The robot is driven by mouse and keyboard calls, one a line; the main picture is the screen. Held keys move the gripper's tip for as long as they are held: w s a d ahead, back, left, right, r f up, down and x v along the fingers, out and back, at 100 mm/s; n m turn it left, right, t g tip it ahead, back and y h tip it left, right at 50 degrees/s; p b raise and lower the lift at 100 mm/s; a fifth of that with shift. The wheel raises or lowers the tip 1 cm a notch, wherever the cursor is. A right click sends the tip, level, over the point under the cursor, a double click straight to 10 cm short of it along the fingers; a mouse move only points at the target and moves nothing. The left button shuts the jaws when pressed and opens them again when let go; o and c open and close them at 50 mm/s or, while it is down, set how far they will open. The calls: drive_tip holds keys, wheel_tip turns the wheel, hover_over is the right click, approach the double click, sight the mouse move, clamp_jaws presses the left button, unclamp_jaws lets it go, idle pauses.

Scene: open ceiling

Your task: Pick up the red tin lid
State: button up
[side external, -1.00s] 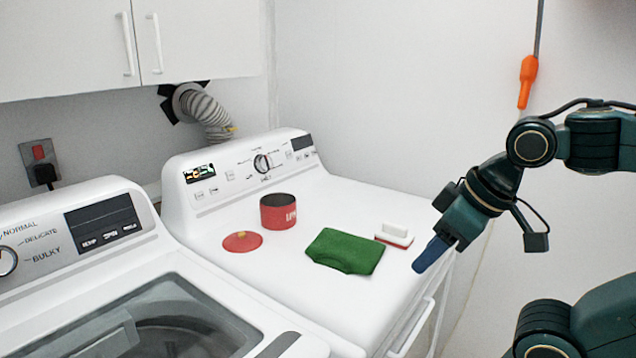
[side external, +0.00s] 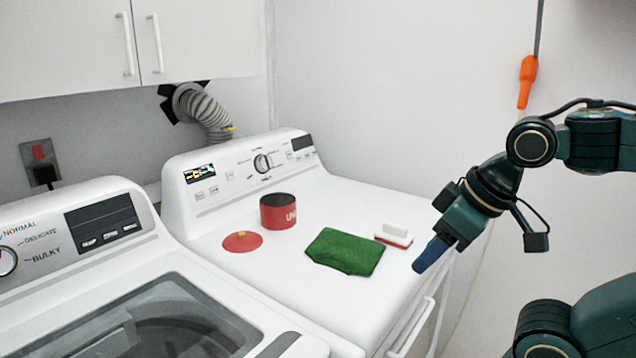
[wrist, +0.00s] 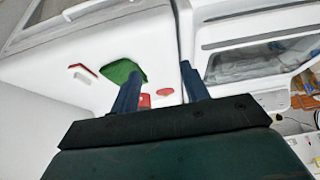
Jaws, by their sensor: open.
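The red tin lid (side external: 242,241) is a flat red disc with a small knob, lying on the white dryer top left of the red tin (side external: 278,211). The lid also shows in the wrist view (wrist: 165,92), between my two blue fingers. The open red tin stands upright, partly hidden by a finger in the wrist view (wrist: 145,100). My gripper (side external: 430,256) is at the right, near the dryer's front edge, well away from the lid. In the wrist view its fingers (wrist: 159,78) are apart with nothing between them.
A green cloth (side external: 345,251) and a red-and-white brush (side external: 394,235) lie on the dryer between my gripper and the lid. The dryer's control panel (side external: 240,172) rises behind. A washer (side external: 90,265) stands at the left. An orange-handled tool (side external: 528,82) hangs at the upper right.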

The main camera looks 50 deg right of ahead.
drive_tip(key=o, duration=1.2)
